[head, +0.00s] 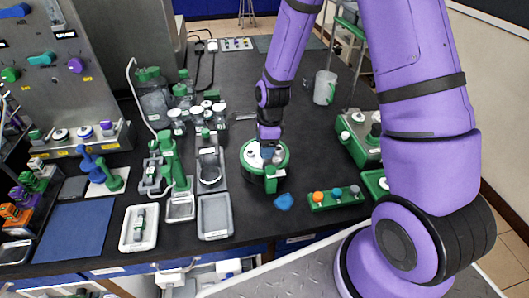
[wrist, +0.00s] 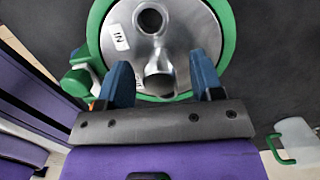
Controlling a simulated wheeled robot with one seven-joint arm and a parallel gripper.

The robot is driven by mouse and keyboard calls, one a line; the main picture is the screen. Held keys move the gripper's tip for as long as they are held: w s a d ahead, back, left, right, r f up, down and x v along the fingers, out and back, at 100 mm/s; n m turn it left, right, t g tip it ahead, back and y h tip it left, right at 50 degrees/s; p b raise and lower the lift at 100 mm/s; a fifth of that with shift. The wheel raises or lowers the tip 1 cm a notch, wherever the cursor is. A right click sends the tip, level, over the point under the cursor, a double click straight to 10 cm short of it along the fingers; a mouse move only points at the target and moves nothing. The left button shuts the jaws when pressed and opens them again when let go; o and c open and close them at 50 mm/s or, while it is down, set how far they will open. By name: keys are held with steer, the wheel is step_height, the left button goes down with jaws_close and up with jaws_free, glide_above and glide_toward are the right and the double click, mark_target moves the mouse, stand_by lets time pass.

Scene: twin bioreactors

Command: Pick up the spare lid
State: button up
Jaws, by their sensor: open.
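A round steel lid (head: 279,157) with a thick green rim sits on the black bench near the middle of the head view. In the wrist view, the lid (wrist: 115,17) shows a label reading IN, a round hole and a short steel tube (wrist: 158,79). My gripper (head: 268,143) is directly over it, pointing down. In the wrist view, my gripper (wrist: 163,84) has its two blue fingers apart on either side of the steel tube. Whether they touch it I cannot tell. What supports the lid is mostly hidden, and I see no second lid like it.
A green block with coloured knobs (head: 336,198) and a small blue piece (head: 284,202) lie at the bench front. A white jug (head: 324,88) stands behind right. Grey trays (head: 215,217), a green stand (head: 172,165) and glass bottles (head: 152,100) crowd the left. The back middle is fairly clear.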

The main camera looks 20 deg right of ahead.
jaws_close()
stand_by(0.4)
